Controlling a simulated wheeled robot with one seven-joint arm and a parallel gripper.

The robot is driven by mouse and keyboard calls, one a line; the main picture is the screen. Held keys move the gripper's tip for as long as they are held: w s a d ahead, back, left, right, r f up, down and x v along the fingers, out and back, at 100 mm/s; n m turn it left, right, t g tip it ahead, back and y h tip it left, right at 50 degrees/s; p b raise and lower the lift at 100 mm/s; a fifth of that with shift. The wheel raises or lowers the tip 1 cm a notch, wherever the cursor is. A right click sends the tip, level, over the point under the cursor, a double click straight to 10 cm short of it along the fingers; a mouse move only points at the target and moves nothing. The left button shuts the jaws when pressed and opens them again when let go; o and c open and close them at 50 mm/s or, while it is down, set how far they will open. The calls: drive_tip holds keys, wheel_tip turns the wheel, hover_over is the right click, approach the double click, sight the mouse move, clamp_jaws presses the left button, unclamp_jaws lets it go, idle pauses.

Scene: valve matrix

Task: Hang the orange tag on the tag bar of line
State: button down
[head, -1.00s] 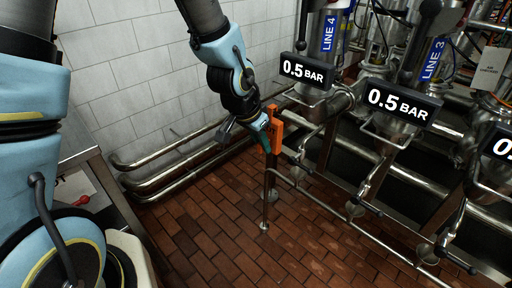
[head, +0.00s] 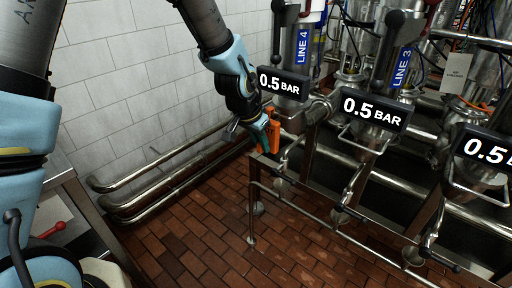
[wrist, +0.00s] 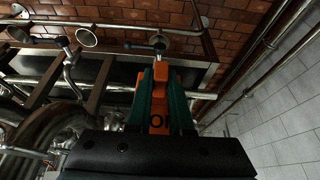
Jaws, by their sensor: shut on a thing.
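My gripper (head: 268,133) is shut on the orange tag (head: 273,128), just below the LINE 4 pressure display (head: 284,83). In the wrist view the orange tag (wrist: 160,92) sits upright between the green fingers of my gripper (wrist: 161,100), with dark lettering partly hidden at its lower end. Wire bars hang below the displays: one under the LINE 3 display (head: 364,142) and one at the right (head: 478,194). The bar under LINE 4 is not clear behind my gripper and the pipes. The task names no line number.
Displays read 0.5 BAR on LINE 4, on LINE 3 (head: 375,110) and at the right (head: 488,152). A low steel rail (head: 300,204) runs in front of the valves. Wall pipes (head: 165,175) lie left. Brick floor (head: 200,230) is open in front.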

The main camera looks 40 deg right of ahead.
drive_tip(key=shift+w+d, duration=0.15)
drive_tip(key=shift+d, duration=0.5)
drive_tip(key=shift+w+d, duration=0.15)
drive_tip(key=shift+d, duration=0.45)
drive_tip(key=shift+a+f+b, duration=0.1)
drive_tip(key=shift+f+b, duration=0.35)
drive_tip(key=shift+f, duration=0.15)
drive_tip(key=c, duration=0.7)
unclamp_jaws()
drive_tip(key=shift+c, duration=0.2)
